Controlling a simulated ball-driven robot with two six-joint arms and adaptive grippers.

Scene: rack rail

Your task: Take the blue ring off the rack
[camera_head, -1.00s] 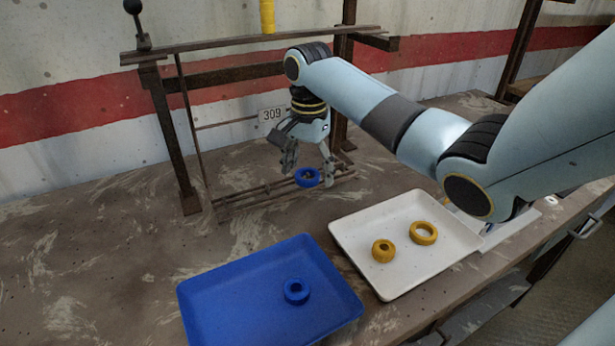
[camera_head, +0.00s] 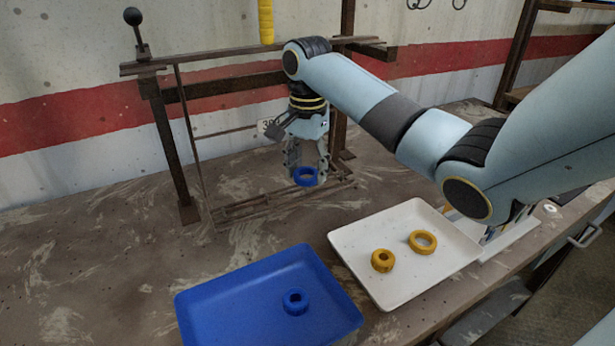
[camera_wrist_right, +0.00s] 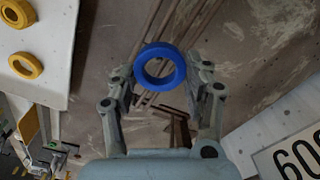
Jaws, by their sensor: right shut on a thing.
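The blue ring (camera_head: 305,184) is between the fingers of my right gripper (camera_head: 308,172), in front of the rusty rack (camera_head: 178,150). In the right wrist view the blue ring (camera_wrist_right: 139,67) shows its open hole, with the right gripper's fingers (camera_wrist_right: 160,85) on either side of it. My right gripper is shut on it, pointing down. I cannot tell whether the ring still touches a rack bar. A second blue ring (camera_head: 295,307) lies in the blue tray (camera_head: 220,310). My left gripper is out of view.
A white tray (camera_head: 365,227) with two yellow rings (camera_head: 382,266) (camera_head: 423,251) stands to the right of the blue tray. The tabletop at the left (camera_head: 90,265) is clear.

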